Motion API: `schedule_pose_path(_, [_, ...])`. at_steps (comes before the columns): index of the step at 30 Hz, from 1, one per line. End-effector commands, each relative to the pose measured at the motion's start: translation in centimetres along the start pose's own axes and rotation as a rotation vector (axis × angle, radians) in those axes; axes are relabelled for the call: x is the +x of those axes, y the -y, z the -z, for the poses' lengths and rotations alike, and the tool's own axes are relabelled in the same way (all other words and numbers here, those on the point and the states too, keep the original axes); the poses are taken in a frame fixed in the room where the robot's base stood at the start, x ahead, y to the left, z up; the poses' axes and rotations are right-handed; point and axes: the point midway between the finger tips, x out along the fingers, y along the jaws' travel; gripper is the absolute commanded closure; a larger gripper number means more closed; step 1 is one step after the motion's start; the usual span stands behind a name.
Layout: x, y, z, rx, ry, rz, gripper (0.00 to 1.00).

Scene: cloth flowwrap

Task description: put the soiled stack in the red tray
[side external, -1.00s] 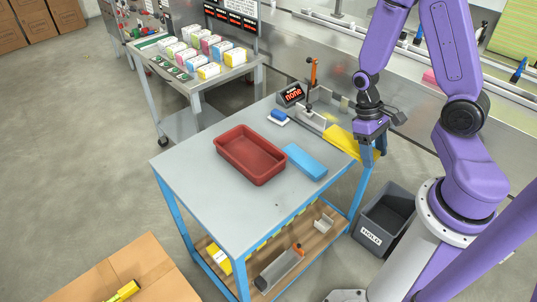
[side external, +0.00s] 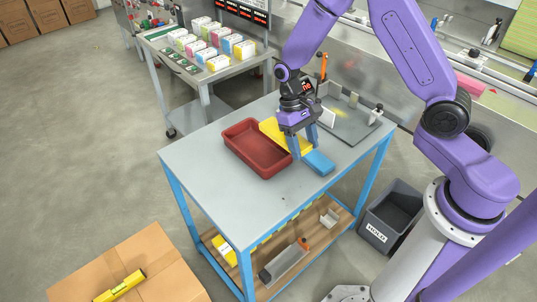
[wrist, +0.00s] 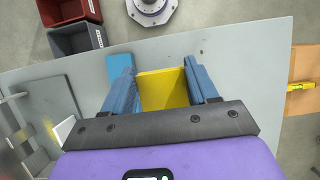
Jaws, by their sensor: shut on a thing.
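The yellow stack (side external: 270,129) is held between the blue fingers of my gripper (side external: 307,147). My gripper is shut on it, and the wrist view shows the yellow stack (wrist: 163,88) between both fingers (wrist: 160,70). The red tray (side external: 236,151) lies on the table, empty where I can see inside. The stack overlaps the tray's right rim in the side view; its height above the tray is hard to tell. I cannot make out any soiling on it. The tray is not visible in the wrist view.
A blue block (side external: 318,163) lies on the table (side external: 215,195) right of the tray, close to my fingers. A grey fixture plate (side external: 350,122) with upright parts stands at the back right. A grey bin marked HOLD (side external: 392,216) is on the floor. The table's front is clear.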

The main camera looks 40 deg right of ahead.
Motion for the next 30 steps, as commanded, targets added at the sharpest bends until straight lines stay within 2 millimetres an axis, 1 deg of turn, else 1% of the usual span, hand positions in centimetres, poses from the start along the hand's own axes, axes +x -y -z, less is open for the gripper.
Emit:
schedule_pose_path(1, [0.1,0.1,1.1,0.002,0.000,0.000,0.70])
schedule_pose_path(10, [0.3,0.8,6.3,0.001,0.000,0.000,0.70])
schedule_pose_path(18, [2.7,1.3,10.6,0.001,0.001,0.000,0.70])
schedule_pose_path(22, [3.3,1.4,11.8,0.000,0.000,0.000,0.70])
schedule_pose_path(29, [3.9,1.6,13.0,0.000,-0.001,0.000,0.70])
schedule_pose_path(30, [4.4,1.6,13.2,0.001,0.002,-0.001,0.70])
